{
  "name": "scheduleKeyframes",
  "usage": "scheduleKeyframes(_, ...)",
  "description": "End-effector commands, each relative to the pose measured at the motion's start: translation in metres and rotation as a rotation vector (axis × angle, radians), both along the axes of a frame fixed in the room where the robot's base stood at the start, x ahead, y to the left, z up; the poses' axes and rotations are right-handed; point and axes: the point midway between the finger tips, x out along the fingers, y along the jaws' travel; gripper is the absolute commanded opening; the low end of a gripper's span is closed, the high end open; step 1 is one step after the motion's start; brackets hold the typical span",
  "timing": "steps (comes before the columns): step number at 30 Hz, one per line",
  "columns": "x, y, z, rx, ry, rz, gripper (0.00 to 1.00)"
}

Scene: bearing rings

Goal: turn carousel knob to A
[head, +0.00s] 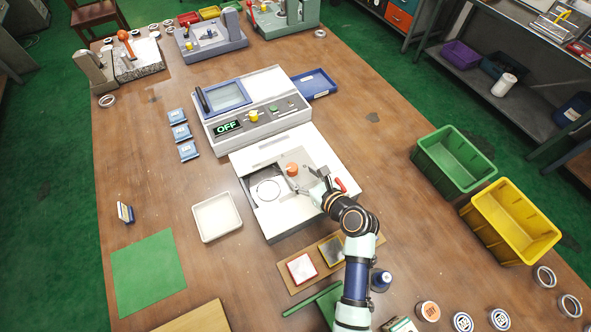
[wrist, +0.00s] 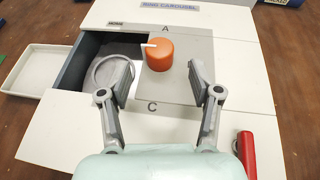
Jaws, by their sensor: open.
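The carousel knob is an orange round knob (wrist: 160,55) on a grey plate (wrist: 190,95) of the white ring carousel (wrist: 60,130). Its white pointer mark points left in the wrist view. The letter A is printed above the knob and C below it. The knob also shows in the head view (head: 292,169). My gripper (wrist: 161,77) is open, with its fingers spread to either side, just short of the knob in the wrist view. I cannot tell whether a finger touches it. In the head view my gripper (head: 306,181) is over the carousel top beside the knob.
An opening with a round ring seat (wrist: 112,73) lies left of the knob. A red handle (wrist: 246,153) is at the lower right. A control unit (head: 255,105) reading OFF stands behind. A white tray (head: 217,217) sits to the left.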

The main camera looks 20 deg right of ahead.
Motion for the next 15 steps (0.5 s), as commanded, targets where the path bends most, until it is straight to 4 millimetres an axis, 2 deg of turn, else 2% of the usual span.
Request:
scheduleKeyframes(7, 0.042, 0.010, -0.021, -0.002, 0.000, 0.004, 0.63)
scheduleKeyframes(11, 0.055, 0.012, -0.025, -0.003, -0.001, 0.003, 0.63)
scheduleKeyframes(15, 0.058, 0.013, -0.025, -0.004, 0.001, 0.002, 0.63)
